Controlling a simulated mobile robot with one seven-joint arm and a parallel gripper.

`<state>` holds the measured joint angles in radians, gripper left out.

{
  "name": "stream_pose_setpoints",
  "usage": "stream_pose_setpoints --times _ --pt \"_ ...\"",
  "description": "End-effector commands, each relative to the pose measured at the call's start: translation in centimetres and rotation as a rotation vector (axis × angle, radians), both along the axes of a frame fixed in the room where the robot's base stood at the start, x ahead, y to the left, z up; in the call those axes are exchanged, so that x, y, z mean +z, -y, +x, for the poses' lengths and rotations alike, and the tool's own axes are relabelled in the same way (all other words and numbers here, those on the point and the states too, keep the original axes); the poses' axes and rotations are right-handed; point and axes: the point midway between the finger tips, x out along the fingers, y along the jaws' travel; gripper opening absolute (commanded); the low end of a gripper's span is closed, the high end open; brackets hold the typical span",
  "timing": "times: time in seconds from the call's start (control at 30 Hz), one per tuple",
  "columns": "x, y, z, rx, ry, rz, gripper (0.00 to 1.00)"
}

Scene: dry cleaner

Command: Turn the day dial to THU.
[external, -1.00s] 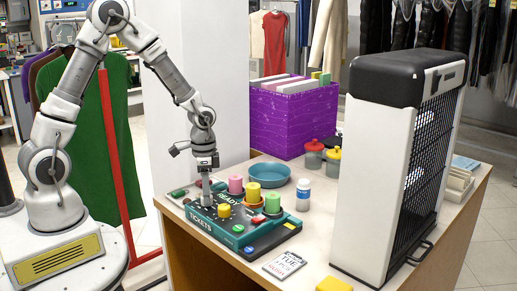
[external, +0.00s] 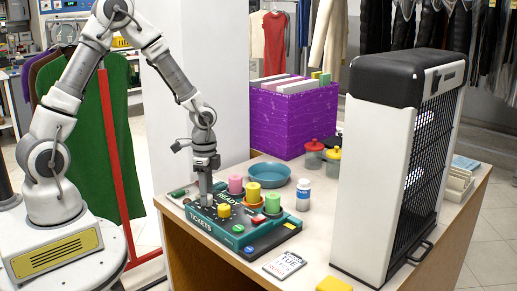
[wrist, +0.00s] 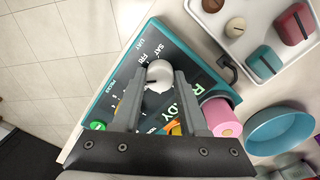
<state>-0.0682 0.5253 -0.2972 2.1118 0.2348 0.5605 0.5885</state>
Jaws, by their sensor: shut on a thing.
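The teal and dark control panel marked TICKETS (external: 199,224) sits on the counter's left part. It also shows in the wrist view (wrist: 108,82), tilted. The day dial is a pale rounded knob (wrist: 159,72) with a dark mark on its lower left side. Labels SAT and FRI are readable just above and left of it; other day labels are covered by my fingers or too small. My gripper (wrist: 158,78) is shut on the knob, one finger on each side. In the external view my gripper (external: 205,196) points straight down at the panel's back left and hides the dial.
Pink (external: 235,185), yellow (external: 253,192) and green (external: 272,203) cylinders stand at the panel's back right. A tall black-and-white appliance (external: 375,190) blocks the right.

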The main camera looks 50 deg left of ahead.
Motion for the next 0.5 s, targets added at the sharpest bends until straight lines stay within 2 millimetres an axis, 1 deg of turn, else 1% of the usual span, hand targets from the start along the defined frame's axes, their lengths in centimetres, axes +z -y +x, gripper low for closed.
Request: stream_pose_setpoints --times 0.13,0.17,0.3,0.33,0.5 --pt "0.08 0.06 0.13 0.0 0.003 -0.001 0.0" --pt "0.08 0.06 0.13 0.001 0.003 -0.001 0.44" --pt "0.07 0.05 0.09 0.001 0.003 -0.001 0.69" --pt "0.06 0.04 0.08 0.001 0.003 -0.001 0.72" --pt "0.03 0.02 0.04 0.001 0.001 0.0 0.72"
